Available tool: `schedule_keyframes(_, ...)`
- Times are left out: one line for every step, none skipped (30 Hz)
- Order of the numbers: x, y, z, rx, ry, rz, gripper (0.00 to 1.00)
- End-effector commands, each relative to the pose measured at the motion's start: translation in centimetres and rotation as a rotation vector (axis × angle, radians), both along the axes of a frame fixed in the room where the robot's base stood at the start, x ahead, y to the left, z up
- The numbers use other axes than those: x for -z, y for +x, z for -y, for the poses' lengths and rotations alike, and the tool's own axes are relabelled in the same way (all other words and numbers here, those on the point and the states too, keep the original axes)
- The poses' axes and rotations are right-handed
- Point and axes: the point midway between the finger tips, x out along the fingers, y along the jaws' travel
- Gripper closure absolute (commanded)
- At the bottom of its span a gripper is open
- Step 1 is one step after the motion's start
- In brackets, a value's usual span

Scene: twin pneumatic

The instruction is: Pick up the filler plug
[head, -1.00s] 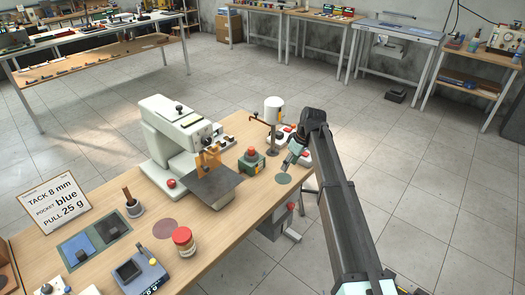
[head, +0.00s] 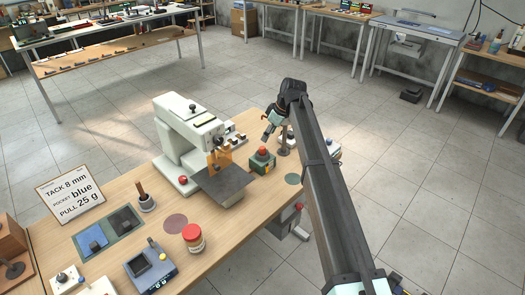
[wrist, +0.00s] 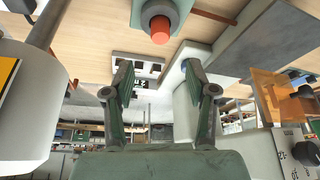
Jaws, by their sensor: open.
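I cannot tell for certain which part is the filler plug. A green block (head: 262,163) with a red-orange round cap (head: 263,150) stands near the back right edge of the bench. In the wrist view the cap (wrist: 160,29) and block (wrist: 150,8) are at top centre, beyond my fingertips. My gripper (head: 267,136) is open and empty above the bench, just behind and above the block in the head view. Its two fingers (wrist: 156,80) are spread apart in the wrist view. A white cylinder (wrist: 25,115) is close on the left of the wrist view.
A cream machine (head: 187,135) with a dark plate (head: 224,185) and orange guard (head: 219,159) stands left of the block. A red-lidded jar (head: 193,238) and blue-grey device (head: 150,268) are at the front. A sign (head: 70,194) stands left. A green disc (head: 292,179) lies on clear wood.

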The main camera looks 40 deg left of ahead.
Motion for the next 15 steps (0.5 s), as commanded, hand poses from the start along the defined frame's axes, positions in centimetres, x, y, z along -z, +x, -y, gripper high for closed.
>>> schedule_keyframes(0.6, -0.1, -0.3, -0.001, -0.001, -0.002, 0.43)
schedule_keyframes(1.0, -0.2, -0.5, -0.001, -0.001, -0.002, 0.43)
schedule_keyframes(1.5, -0.2, -0.7, 0.000, -0.001, -0.001, 0.43)
schedule_keyframes(1.8, -0.2, -0.8, 0.000, -0.001, -0.001, 0.43)
schedule_keyframes(2.1, -0.2, -0.9, 0.000, -0.001, -0.001, 0.43)
schedule_keyframes(2.3, -0.2, -1.0, 0.000, -0.001, 0.000, 0.43)
schedule_keyframes(2.5, -0.2, -1.0, 0.000, -0.001, 0.000, 0.43)
schedule_keyframes(2.6, -0.2, -1.0, 0.000, -0.001, 0.000, 0.43)
schedule_keyframes(2.7, -0.2, -1.1, 0.000, 0.000, 0.000, 0.43)
schedule_keyframes(2.8, -0.3, -1.1, 0.000, -0.001, 0.000, 0.43)
schedule_keyframes(2.8, -0.3, -1.1, 0.000, -0.001, 0.000, 0.43)
schedule_keyframes(3.0, -0.3, -1.1, 0.000, -0.001, 0.000, 0.43)
schedule_keyframes(3.2, -0.3, -1.2, 0.000, -0.001, 0.000, 0.43)
schedule_keyframes(3.4, -0.3, -1.2, 0.000, -0.001, -0.001, 0.43)
schedule_keyframes(3.7, -0.4, -1.3, 0.000, -0.001, -0.001, 0.43)
